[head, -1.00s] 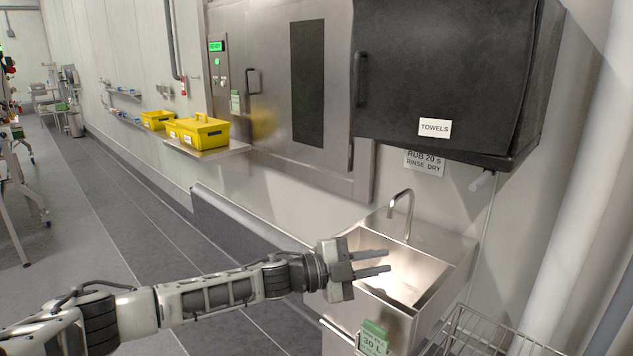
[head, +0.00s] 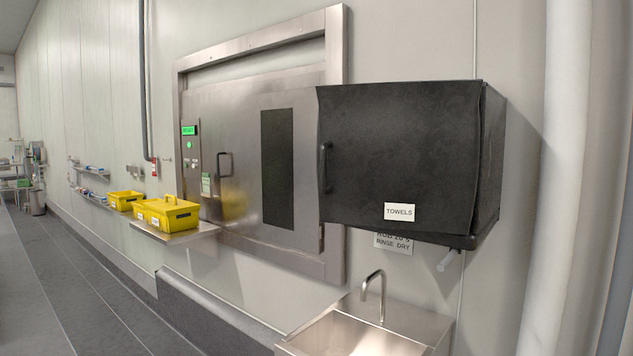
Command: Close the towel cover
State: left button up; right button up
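The black towel cover (head: 400,150) is on the wall right of centre in the head view. It is a box with a large dark front panel, a dark upright handle (head: 325,167) near the panel's left edge and a white TOWELS label (head: 399,212) low on the front. The panel's left edge bows slightly; I cannot tell whether it sits flush or stands a little ajar. The inside of the box is hidden. Neither of my grippers is in view.
A steel sink (head: 350,337) with a curved tap (head: 373,290) is below the cover. A steel door (head: 235,165) is to its left. Yellow boxes (head: 166,213) stand on a shelf farther left. A thick white pipe (head: 560,180) runs upright to the right. The floor at left is clear.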

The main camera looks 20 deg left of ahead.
aim_at(405, 156)
jog(key=u, duration=0.45)
jog(key=k, duration=1.15)
jog(key=u, duration=1.25)
jog(key=i, duration=1.5)
jog(key=z, duration=0.8)
jog(key=i, duration=1.1)
jog(key=z, duration=0.8)
